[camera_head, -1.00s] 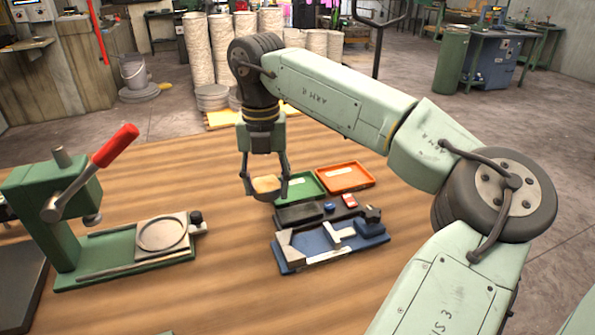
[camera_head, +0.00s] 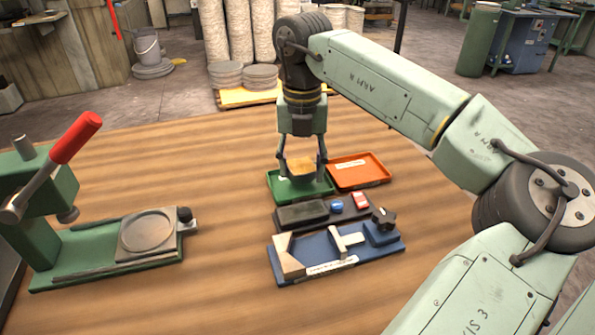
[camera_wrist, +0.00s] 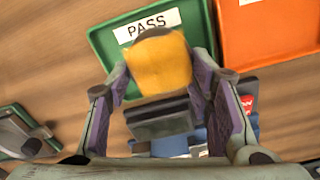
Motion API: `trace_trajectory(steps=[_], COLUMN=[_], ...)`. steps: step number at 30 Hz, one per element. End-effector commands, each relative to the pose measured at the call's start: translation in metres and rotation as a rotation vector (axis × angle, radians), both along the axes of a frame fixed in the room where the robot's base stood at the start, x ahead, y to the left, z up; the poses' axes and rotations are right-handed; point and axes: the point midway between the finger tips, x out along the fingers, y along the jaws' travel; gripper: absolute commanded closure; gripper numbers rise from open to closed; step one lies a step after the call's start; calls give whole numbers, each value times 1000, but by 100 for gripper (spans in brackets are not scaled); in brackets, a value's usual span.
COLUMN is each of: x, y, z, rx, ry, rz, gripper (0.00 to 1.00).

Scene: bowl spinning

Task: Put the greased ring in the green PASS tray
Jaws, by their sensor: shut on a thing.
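My gripper (camera_head: 301,174) is shut on the greased ring, a yellow-tan piece (camera_head: 301,166) between its fingertips. The ring also shows in the wrist view (camera_wrist: 160,64), where a dark curved edge shows at its far side. The ring is over the green PASS tray (camera_head: 321,187); the head view does not make clear how high above the tray floor it is. In the wrist view the green tray (camera_wrist: 108,42) shows its white PASS label beyond the ring. My fingers hide part of the tray.
An orange tray (camera_head: 374,172) stands right of the green one. A green press (camera_head: 40,235) with a red lever stands left. Wood between is clear.

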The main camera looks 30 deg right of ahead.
Motion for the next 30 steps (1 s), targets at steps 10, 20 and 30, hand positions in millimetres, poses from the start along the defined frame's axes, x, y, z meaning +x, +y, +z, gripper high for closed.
trace_trajectory(steps=[10,20,30], x=[-7,-7,-7], y=[-4,-4,-4], z=[-17,-21,-21], rx=[0,1,1], ry=[-1,-1,-1], rz=[-5,-5,-4], gripper=[93,42,33])
